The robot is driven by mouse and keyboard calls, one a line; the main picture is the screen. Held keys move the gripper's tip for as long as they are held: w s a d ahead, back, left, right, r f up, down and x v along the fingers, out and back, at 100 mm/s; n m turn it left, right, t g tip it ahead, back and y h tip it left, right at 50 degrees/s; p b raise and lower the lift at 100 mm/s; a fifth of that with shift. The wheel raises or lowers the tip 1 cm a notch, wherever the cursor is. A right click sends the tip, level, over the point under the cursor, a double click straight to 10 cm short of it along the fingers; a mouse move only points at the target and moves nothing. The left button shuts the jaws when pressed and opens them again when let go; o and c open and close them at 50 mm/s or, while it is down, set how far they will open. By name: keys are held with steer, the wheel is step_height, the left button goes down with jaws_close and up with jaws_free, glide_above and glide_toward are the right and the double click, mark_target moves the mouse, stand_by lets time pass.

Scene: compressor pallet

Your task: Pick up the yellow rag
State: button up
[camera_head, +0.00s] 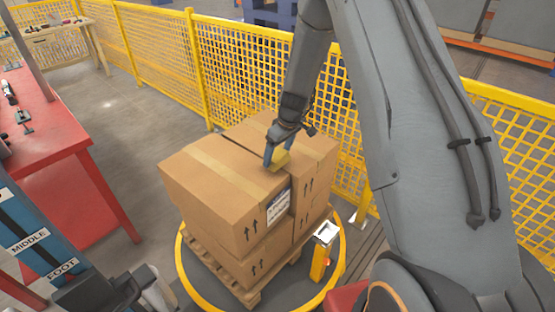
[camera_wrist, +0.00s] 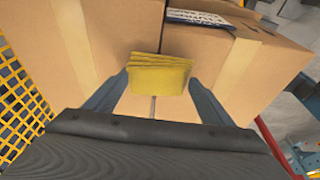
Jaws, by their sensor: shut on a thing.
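The yellow rag (camera_wrist: 160,75) looks like a small folded cloth and shows between my fingers in the wrist view. In the head view the rag (camera_head: 281,160) is at my gripper (camera_head: 275,156), over the top of the stacked cardboard boxes (camera_head: 222,175). My gripper (camera_wrist: 158,92) points down at the boxes and is shut on the rag. I cannot tell whether the rag still touches the box top. The fingers partly hide its sides.
The boxes stand on a wooden pallet (camera_head: 205,262) inside a yellow ring (camera_head: 188,278). A yellow mesh fence (camera_head: 235,65) runs close behind. A red table (camera_head: 45,140) is at the left. A yellow post (camera_head: 319,262) stands by the pallet's right front.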

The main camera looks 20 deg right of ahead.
steer(key=shift+r, duration=0.6)
steer(key=s+d+b, duration=0.7)
steer(key=s+d, duration=0.3)
steer(key=s, duration=0.5)
steer(key=shift+f, duration=0.1)
steer(key=o, duration=0.6)
steer(key=c, duration=0.4)
